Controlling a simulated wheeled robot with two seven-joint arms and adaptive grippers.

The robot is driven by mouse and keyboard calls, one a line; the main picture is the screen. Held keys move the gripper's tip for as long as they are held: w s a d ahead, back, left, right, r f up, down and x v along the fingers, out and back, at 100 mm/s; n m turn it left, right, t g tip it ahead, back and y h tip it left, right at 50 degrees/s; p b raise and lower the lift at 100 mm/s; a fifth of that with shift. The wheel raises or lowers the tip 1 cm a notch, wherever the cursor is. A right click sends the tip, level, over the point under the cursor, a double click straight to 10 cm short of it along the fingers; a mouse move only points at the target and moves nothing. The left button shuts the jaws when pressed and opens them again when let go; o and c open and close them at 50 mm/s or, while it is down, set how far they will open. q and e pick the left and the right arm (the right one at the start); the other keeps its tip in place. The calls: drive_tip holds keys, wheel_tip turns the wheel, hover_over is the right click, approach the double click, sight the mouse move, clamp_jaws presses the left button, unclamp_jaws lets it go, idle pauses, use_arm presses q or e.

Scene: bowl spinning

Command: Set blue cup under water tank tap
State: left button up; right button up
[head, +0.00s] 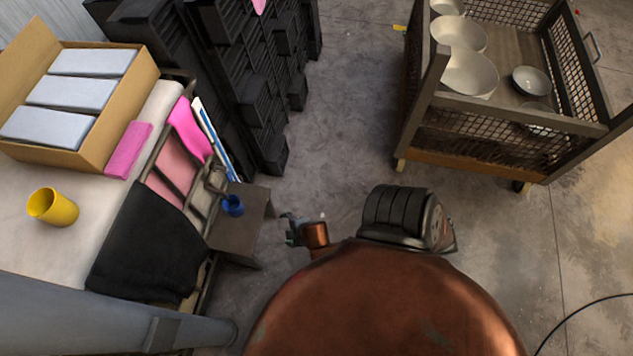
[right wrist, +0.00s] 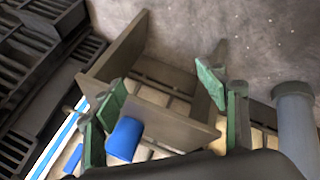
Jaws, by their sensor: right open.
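The blue cup (head: 233,205) stands on a small dark grey stand (head: 238,240) beside the table's right edge. My right gripper (head: 291,228) is to the right of the stand, apart from the cup. In the right wrist view its green fingers (right wrist: 163,92) are spread wide with nothing held. There the blue cup (right wrist: 125,139) shows low between them, near the left finger and partly hidden. I cannot make out a water tank or its tap in either view. My left gripper is not in view.
A white table at left carries a yellow cup (head: 54,207), a black cloth (head: 147,245), a pink block (head: 128,149) and an open cardboard box (head: 112,137). Black crates (head: 250,75) stand behind. A mesh cart (head: 500,105) with bowls is at upper right. Floor between is clear.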

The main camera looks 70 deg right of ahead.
drive_tip(key=s+a+f+m+g, duration=0.2)
drive_tip(key=s, duration=0.6)
drive_tip(key=s+a+f+m+g+y, duration=0.1)
drive_tip(key=s+a+f+m+g, duration=0.1)
drive_tip(key=s, duration=0.6)
drive_tip(key=s+a+f+m+g+y, duration=0.1)
drive_tip(key=s+f+m+g, duration=0.1)
drive_tip(key=s, duration=0.6)
drive_tip(key=shift+a+f+g, duration=0.3)
drive_tip(key=shift+a+f, duration=0.1)
drive_tip(key=shift+f, duration=0.15)
